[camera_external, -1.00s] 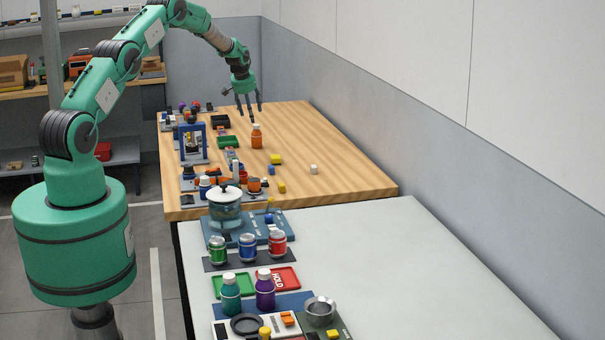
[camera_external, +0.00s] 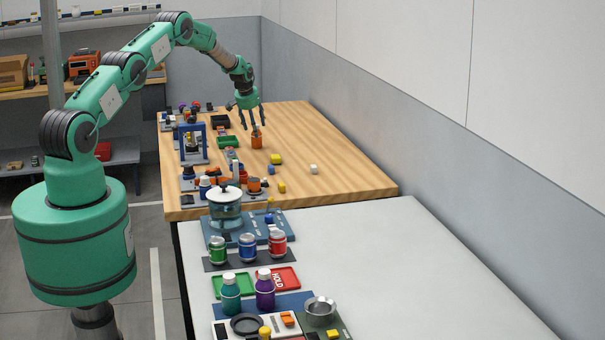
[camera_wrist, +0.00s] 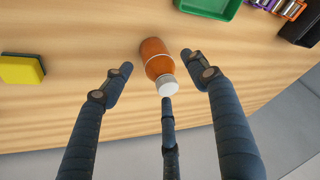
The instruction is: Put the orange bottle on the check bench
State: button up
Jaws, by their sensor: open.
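The orange bottle (camera_external: 257,142) with a white cap stands on the wooden table (camera_external: 325,160). In the wrist view the orange bottle (camera_wrist: 157,60) lies between the spread fingers of my gripper (camera_wrist: 163,85), with its cap towards the camera. My gripper (camera_external: 251,124) is open just above the bottle, its fingertips around the cap's height in the outside view. I cannot tell whether any finger touches the bottle. Which surface is the check bench is not clear from the pictures.
A green tray (camera_external: 228,141) and a blue frame (camera_external: 193,142) stand left of the bottle. A yellow sponge-like block (camera_wrist: 21,69) lies nearby. The grey-white bench (camera_external: 400,270) in front holds cans, bottles and trays on its left; its right side is clear.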

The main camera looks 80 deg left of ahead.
jog(key=shift+f, duration=0.1)
jog(key=shift+x, duration=2.5)
jog(key=c, duration=1.4)
jog(key=shift+w+a, duration=0.1)
notch_tip(320, 180, up, 2)
jog(key=shift+r, duration=0.95)
jog(key=s+d, duration=0.3)
jog(key=d, duration=0.1)
jog(key=s+d, duration=0.3)
jog(key=d, duration=0.1)
jog(key=s+d+r, duration=0.1)
jog(key=s+d, duration=0.3)
jog(key=shift+d+r, duration=0.1)
jog(key=shift+d, duration=0.1)
